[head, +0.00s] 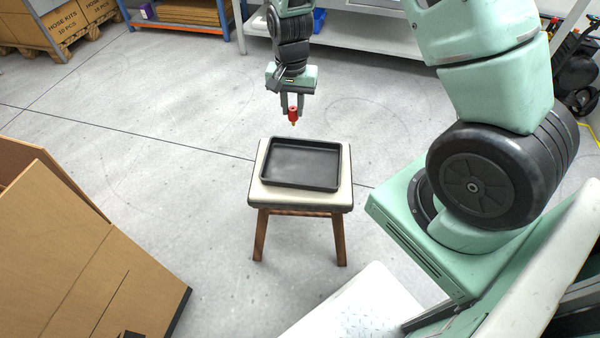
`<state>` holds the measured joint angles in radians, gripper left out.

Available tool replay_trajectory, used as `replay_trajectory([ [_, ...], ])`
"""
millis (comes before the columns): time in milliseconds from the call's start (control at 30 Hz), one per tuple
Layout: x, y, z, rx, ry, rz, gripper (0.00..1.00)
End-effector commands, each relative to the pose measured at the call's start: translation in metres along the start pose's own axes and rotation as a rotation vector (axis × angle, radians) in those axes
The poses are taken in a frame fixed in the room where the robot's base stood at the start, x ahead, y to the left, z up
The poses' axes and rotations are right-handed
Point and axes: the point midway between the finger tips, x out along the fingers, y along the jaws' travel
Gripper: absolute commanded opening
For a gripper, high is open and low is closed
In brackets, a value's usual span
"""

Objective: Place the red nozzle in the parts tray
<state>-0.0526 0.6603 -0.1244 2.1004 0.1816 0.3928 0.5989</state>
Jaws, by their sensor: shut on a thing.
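The red nozzle (293,115) is held between the fingers of my gripper (292,106), its narrow tip pointing down. My gripper points downward and is shut on the nozzle. The parts tray (300,187) is a black, shallow, rectangular tray on a stool. Its visible inside is empty. In the picture the nozzle appears just above the tray's far edge, apart from it. Its exact height and distance from the tray are hard to tell from this one view.
The stool (257,195) has a pale seat and wooden legs. A large cardboard box (90,260) stands at the lower left. Shelving (370,38) and boxes on a pallet (60,22) are at the back. The grey floor around the stool is clear.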

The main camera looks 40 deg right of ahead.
Motion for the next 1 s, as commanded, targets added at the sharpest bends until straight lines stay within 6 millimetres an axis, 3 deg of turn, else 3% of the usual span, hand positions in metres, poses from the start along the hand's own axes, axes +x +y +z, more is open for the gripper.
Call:
replay_trajectory([
  [33,0.026,0.003,-0.002,0.124,0.002,-0.001,0.02],
  [200,0.059,0.012,-0.009,0.587,0.0,-0.002,0.02],
  [400,0.085,0.021,-0.014,1.025,-0.004,-0.003,0.02],
  [500,0.091,0.024,-0.015,1.161,-0.005,-0.005,0.02],
  [733,0.105,0.026,-0.016,1.275,-0.007,-0.001,0.02],
  [1000,0.151,0.027,-0.016,1.274,-0.008,-0.001,0.02],
])
